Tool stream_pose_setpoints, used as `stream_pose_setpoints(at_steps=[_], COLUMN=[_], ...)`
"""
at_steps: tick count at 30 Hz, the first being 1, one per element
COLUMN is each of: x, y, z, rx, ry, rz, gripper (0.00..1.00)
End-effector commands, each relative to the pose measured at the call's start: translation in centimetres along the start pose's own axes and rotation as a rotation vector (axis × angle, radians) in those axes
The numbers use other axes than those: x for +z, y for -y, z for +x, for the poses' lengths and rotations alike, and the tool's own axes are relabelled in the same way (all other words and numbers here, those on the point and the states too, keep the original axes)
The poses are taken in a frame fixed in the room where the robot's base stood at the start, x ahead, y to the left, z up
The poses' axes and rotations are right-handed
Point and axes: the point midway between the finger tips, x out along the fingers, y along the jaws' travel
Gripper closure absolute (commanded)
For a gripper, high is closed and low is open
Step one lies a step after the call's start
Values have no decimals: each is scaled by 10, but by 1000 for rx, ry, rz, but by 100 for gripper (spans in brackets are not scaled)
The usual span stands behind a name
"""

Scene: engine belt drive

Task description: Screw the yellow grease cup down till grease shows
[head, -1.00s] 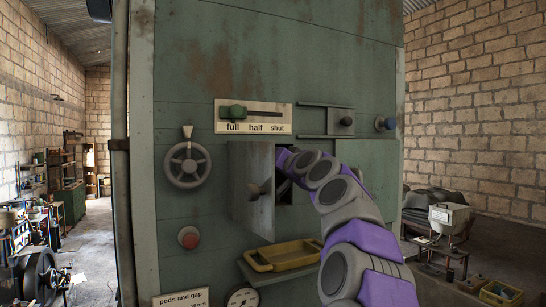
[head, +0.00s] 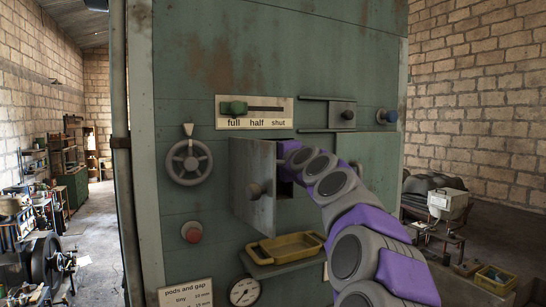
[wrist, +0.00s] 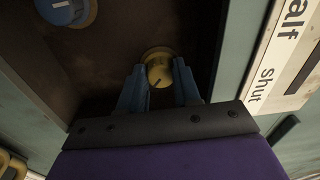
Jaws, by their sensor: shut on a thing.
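The yellow grease cup (wrist: 160,74) sits inside a dark recess in the wrist view, with a dark line across its face. My gripper (wrist: 158,85) has its two blue fingers on either side of the cup and is shut on it. No grease can be made out in the dim light. In the head view my arm reaches into the opening behind the small open door (head: 254,200). The cup and my gripper's fingers are hidden there.
A blue knob (wrist: 64,8) with a white mark is beside the cup in the recess. The green panel carries a full-half-shut slider (head: 238,108), a handwheel (head: 188,162) and a red button (head: 191,232). A yellow tray (head: 284,248) stands on a ledge below the door.

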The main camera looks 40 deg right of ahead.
Motion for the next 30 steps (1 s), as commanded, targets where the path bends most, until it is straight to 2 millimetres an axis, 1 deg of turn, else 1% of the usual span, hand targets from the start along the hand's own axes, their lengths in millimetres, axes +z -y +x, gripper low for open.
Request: stream_pose_setpoints(at_steps=[1, 18, 24, 30], x=[-2, 0, 1, 1], y=[-5, -7, -7, -8], z=[0, 2, 3, 4], rx=[9, 32, 39, 42], ry=[-2, -19, -23, -27], rz=[43, 570, 713, 810], gripper=[98, 98, 98, 98])
